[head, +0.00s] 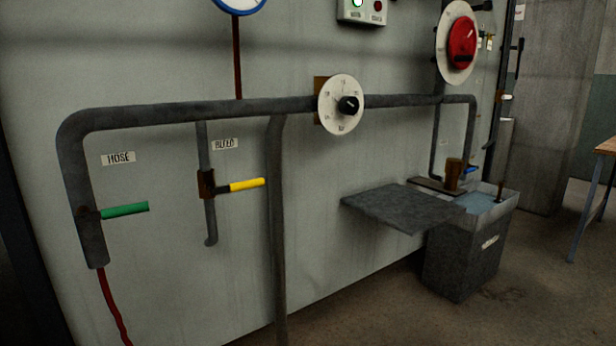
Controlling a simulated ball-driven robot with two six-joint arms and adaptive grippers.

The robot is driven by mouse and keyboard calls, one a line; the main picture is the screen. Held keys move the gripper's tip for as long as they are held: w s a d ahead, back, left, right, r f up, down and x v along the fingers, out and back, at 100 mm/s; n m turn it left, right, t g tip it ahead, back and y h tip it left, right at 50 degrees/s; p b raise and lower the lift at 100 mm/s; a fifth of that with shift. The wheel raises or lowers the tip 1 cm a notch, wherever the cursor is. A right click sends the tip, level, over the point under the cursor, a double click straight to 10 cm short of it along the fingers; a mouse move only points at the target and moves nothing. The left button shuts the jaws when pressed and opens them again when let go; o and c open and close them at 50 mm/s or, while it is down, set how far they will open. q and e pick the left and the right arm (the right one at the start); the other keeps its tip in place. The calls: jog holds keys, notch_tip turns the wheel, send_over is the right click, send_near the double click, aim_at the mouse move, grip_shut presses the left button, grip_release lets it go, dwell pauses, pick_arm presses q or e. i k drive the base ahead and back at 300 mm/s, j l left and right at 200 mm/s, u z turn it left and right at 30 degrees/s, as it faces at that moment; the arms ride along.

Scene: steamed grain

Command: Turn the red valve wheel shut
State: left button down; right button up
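A round red knob (462,43) sits on a white disc (445,68) on the wall at the upper right of the head view. It is the only large red round thing in view, with a pale mark on its face and a dark patch near its bottom. I see no spoked red wheel, and cannot tell whether this knob is the valve wheel. Neither of my grippers is in view.
A grey pipe (190,112) runs along the wall with a black-knobbed white dial (341,118). A green lever (125,210) and yellow lever (247,185) stick out. A grey shelf (400,205) and bin (462,258) stand right, near a table (606,147).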

aim_at(463, 44)
jog(key=i+l+u, duration=0.15)
jog(key=i+l, duration=0.9)
